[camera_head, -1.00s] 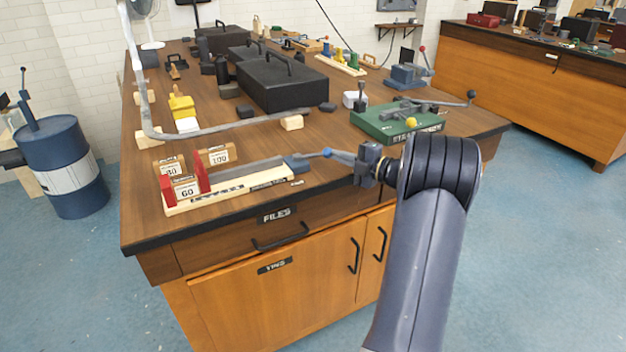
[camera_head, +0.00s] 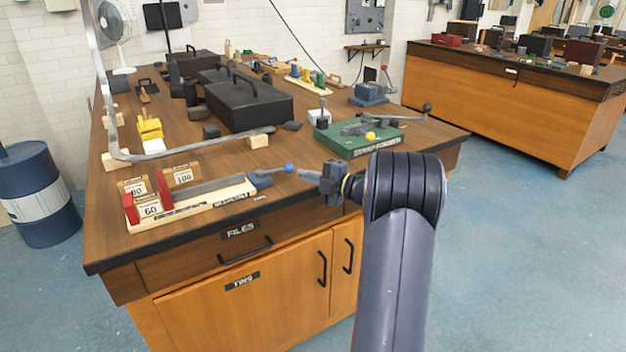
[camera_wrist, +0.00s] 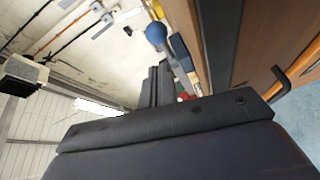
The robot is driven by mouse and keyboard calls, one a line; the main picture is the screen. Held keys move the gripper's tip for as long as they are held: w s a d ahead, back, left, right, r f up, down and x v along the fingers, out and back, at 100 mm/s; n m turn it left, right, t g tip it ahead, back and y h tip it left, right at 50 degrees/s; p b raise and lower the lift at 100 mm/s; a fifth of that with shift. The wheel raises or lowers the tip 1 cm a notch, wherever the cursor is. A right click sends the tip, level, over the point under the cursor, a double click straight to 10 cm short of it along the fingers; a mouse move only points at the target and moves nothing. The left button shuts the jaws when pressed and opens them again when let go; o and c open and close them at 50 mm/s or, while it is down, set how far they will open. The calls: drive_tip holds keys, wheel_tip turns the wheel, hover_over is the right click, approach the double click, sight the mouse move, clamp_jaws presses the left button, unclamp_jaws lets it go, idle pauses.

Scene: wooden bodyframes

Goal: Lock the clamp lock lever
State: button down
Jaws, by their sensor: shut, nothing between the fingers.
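A lever with a blue ball knob (camera_head: 289,168) sits on a dark blue-grey clamp block (camera_head: 260,179) at the right end of a pale wooden fixture (camera_head: 205,207). The lever lies low and points right toward my gripper. My gripper (camera_head: 304,176) is shut and empty. It points left, just right of the knob, with a small gap showing between them in the head view. The wrist view shows the blue knob (camera_wrist: 155,33) beyond and above the dark shut fingers (camera_wrist: 155,88). I cannot tell the exact depth between fingertips and knob.
Red jaws (camera_head: 132,208) and number cards (camera_head: 182,176) stand at the fixture's left end. A green-based tool (camera_head: 372,146) with a long handle stands behind my gripper. A bent grey bar (camera_head: 190,150) crosses behind the fixture. The bench front edge is below my gripper.

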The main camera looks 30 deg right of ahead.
drive_tip(key=s+d, duration=0.3)
drive_tip(key=d, duration=0.6)
drive_tip(key=shift+s+d+r, duration=0.2)
drive_tip(key=shift+s+r, duration=0.05)
drive_tip(key=shift+a, duration=0.1)
